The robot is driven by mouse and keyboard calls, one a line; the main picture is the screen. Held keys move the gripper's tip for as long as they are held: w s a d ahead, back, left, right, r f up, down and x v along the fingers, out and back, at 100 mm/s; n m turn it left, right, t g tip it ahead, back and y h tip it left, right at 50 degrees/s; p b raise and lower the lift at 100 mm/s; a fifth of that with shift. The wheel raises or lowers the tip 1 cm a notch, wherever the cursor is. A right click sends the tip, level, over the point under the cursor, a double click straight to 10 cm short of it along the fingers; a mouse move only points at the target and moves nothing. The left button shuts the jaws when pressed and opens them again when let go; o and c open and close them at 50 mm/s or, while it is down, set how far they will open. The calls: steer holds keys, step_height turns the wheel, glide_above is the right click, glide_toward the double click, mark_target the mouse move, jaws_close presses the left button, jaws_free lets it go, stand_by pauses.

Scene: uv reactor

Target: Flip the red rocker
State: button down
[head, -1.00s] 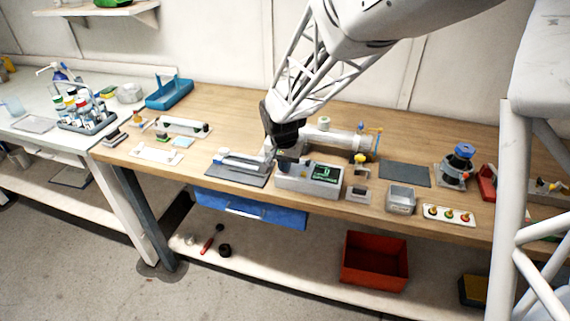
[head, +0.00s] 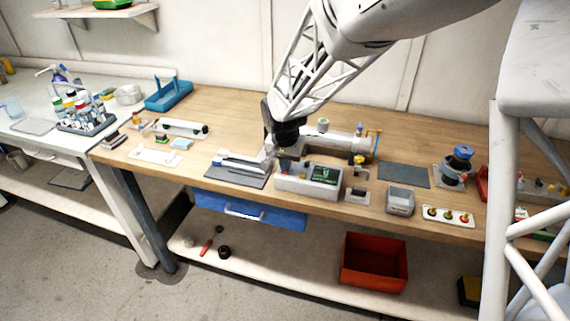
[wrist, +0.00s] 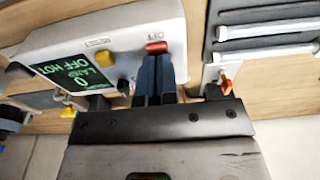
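The control box (head: 309,182) is a light grey case on the wooden bench, with a dark display of green text reading OFF HOT and 0. It fills the left of the wrist view (wrist: 45,38). The red rocker (wrist: 156,47) sits near the case's edge, with a yellow button (wrist: 105,57) to its left. My gripper (wrist: 157,58) has its dark blue fingers side by side, apparently shut and empty. Their tips are right at the rocker's near edge; I cannot tell whether they touch. In the head view my gripper (head: 279,158) is at the box's back left corner, and the rocker cannot be made out.
A grey horizontal cylinder (head: 335,143) lies behind the box. A dark mat (head: 240,178) with metal parts is on its left. A small yellow-knobbed unit (head: 358,190) and a grey container (head: 400,200) stand on its right.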

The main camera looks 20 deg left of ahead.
steer(key=shift+d+f, duration=0.2)
steer(key=shift+f, duration=0.35)
step_height(320, 180, up, 15)
steer(key=s, duration=0.1)
steer(key=shift+s+a, duration=0.2)
steer(key=shift+s, duration=0.2)
steer(key=s+d+r, duration=0.2)
steer(key=s+d, duration=0.3)
steer(key=d, duration=0.7)
steer(key=s+d+r, duration=0.3)
steer(key=s+d, duration=0.2)
steer(key=d, duration=0.6)
steer(key=s+d+f, duration=0.1)
steer(key=s+d, duration=0.6)
steer(key=s, duration=0.2)
steer(key=s+d+f+t, duration=0.1)
steer(key=s+d+f, duration=0.1)
steer(key=s+d, duration=0.6)
steer(key=shift+s+d+f, duration=0.25)
steer(key=shift+s+d, duration=0.05)
steer(key=shift+s, duration=0.2)
